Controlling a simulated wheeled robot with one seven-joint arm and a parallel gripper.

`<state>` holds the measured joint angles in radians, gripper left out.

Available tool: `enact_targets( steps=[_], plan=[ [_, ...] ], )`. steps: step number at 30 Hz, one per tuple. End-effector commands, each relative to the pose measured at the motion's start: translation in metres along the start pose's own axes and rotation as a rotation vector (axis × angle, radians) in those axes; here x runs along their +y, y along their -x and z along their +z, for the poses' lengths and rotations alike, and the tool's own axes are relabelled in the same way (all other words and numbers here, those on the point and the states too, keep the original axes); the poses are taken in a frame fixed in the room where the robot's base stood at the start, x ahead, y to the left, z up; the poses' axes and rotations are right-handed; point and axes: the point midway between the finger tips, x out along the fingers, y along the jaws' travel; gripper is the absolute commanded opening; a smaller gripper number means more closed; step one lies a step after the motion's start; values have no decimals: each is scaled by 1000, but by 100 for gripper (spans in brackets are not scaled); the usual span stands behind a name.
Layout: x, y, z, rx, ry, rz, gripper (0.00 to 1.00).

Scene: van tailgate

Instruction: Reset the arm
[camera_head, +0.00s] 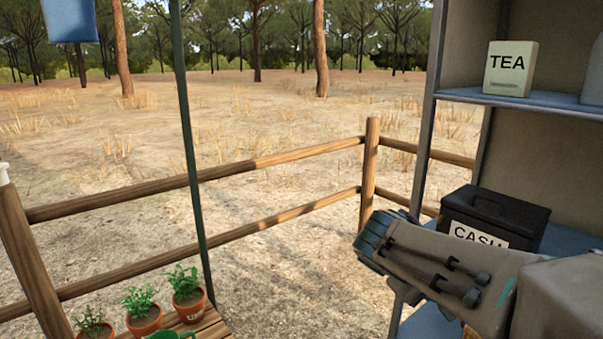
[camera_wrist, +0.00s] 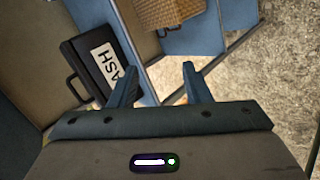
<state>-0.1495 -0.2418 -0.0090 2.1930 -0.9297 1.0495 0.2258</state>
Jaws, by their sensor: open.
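My gripper (camera_wrist: 161,66) shows in the wrist view with its two blue fingers spread apart and nothing between them. In the head view my arm reaches in from the lower right, in front of the shelf unit, and hides the lower part of the black cash box (camera_head: 497,213). The cash box also shows in the wrist view (camera_wrist: 82,50), to the left of the fingers, apart from them as far as I can see. The fingertips cannot be made out clearly in the head view.
A TEA box (camera_head: 510,70) stands on the upper shelf (camera_head: 540,103). A wicker basket (camera_wrist: 181,30) shows beyond the fingers in the wrist view. Potted plants (camera_head: 187,290) stand at lower left by a wooden fence (camera_head: 295,158). A thin green post (camera_head: 188,140) rises at left. Open ground lies beyond.

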Motion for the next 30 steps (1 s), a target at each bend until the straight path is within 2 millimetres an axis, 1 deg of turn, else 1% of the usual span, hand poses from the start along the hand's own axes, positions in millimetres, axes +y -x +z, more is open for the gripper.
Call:
enact_targets(
  steps=[1, 5, 9, 13, 18, 21, 24, 30],
  plan=[
    [9, 18, 7, -11, -23, -54, 44],
    [2, 40, 26, -32, -86, -195, 44],
    [-5, 69, 42, -49, -162, -344, 44],
    [-10, 99, 53, -56, -241, -476, 44],
    [-15, 135, 61, -59, -345, -625, 44],
    [-18, 149, 63, -57, -391, -686, 44],
    [-20, 158, 64, -56, -422, -725, 44],
    [-23, 160, 65, -55, -436, -743, 44]
  ],
)
